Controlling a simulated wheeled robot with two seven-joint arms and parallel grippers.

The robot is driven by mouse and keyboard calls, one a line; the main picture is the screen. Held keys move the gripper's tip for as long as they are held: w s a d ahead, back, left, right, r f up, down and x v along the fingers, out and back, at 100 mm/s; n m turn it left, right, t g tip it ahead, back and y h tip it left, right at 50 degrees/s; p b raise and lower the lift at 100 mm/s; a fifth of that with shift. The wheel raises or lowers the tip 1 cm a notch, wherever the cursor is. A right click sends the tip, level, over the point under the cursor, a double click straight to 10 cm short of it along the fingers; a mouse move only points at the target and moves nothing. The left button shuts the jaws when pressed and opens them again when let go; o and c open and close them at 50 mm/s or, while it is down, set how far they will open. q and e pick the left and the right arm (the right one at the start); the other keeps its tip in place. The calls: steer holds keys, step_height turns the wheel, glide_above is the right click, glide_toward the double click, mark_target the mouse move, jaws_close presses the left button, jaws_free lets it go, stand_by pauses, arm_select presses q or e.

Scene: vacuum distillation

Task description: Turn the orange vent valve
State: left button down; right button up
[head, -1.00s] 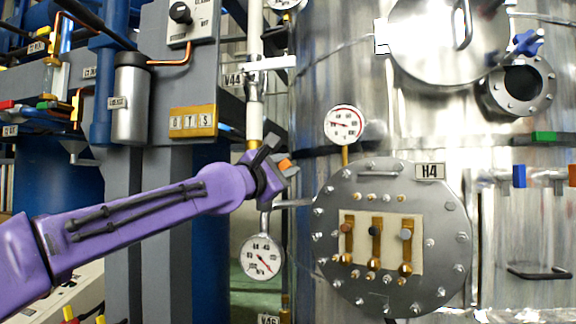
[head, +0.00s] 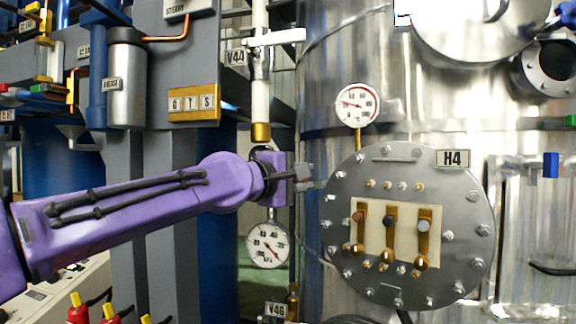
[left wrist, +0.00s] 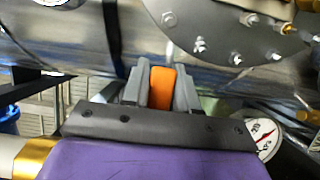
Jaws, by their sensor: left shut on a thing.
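The orange vent valve (left wrist: 160,87) shows in the left wrist view as an orange block between the two grey fingers. My left gripper (left wrist: 160,90) is shut on it, one finger on each side. In the head view my left gripper (head: 302,173) points right, level, beside the lower end of the white vertical pipe and above the lower dial gauge. The valve's orange part is hidden in the head view. My right gripper is not in view.
The round H4 flange (head: 463,215) on the steel vessel stands just right of my gripper. A dial gauge (head: 358,105) is above it and another gauge (head: 268,245) hangs just below my gripper. The white pipe (head: 260,95) with the V44 tag rises above.

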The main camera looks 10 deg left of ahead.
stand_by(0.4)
arm_select(q)
steer(key=c, duration=1)
jaws_free()
steer(key=shift+w, duration=0.1)
steer(key=shift+o, duration=0.2)
steer(key=shift+w+f, duration=0.1)
steer(key=shift+w, duration=0.05)
steer(key=b+v, duration=0.7)
steer(key=v, duration=0.3)
steer(key=shift+s+a, duration=0.25)
steer(key=shift+s, duration=0.1)
